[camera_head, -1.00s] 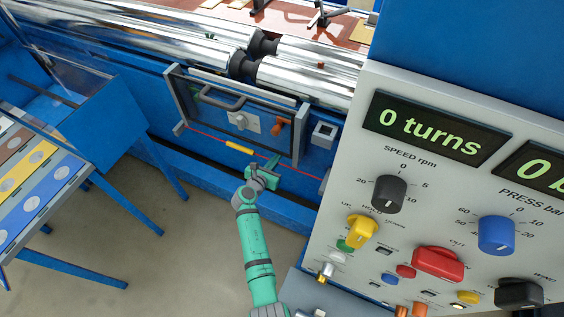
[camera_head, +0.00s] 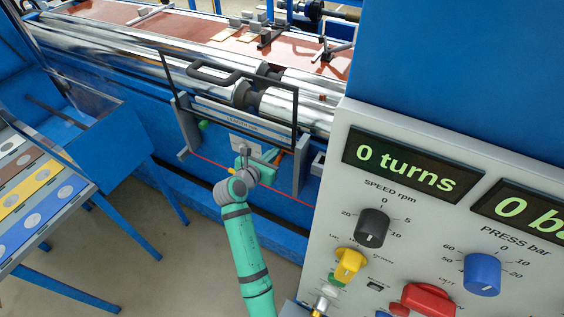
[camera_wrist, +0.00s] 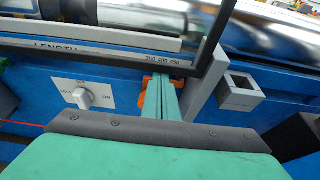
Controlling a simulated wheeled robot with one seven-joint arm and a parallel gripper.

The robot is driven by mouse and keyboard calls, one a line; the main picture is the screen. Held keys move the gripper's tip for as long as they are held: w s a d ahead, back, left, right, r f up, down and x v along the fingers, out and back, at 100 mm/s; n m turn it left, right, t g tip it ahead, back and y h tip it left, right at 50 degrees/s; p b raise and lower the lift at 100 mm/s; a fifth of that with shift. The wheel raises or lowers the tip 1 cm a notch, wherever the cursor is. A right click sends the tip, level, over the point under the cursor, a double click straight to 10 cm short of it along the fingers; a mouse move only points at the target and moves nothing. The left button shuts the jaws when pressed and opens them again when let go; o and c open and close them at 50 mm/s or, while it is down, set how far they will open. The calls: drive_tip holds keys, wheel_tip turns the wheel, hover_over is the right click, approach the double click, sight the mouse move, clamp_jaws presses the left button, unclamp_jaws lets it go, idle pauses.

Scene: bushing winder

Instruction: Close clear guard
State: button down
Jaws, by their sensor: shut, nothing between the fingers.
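The clear guard (camera_head: 238,98) is a see-through panel in a dark frame with a black bar handle (camera_head: 215,76) on top. It stands raised in front of the chrome rollers, between two grey side posts. Its lower frame corner also shows in the wrist view (camera_wrist: 216,62). My gripper (camera_head: 243,155) is below the guard's lower edge, in front of the blue machine face. In the wrist view my gripper (camera_wrist: 161,95) has its green fingers together and empty, in front of an orange part (camera_wrist: 150,84). I cannot tell whether they touch it.
A white switch plate (camera_wrist: 83,95) with a knob is left of my fingers, and a square grey socket (camera_wrist: 238,92) is right. A red line runs low along the front. The control panel (camera_head: 440,130) blocks the right side.

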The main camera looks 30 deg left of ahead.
drive_tip(key=s, duration=0.9)
drive_tip(key=shift+s+f, duration=0.2)
drive_tip(key=shift+f, duration=0.1)
drive_tip(key=shift+a, duration=0.15)
idle(0.3)
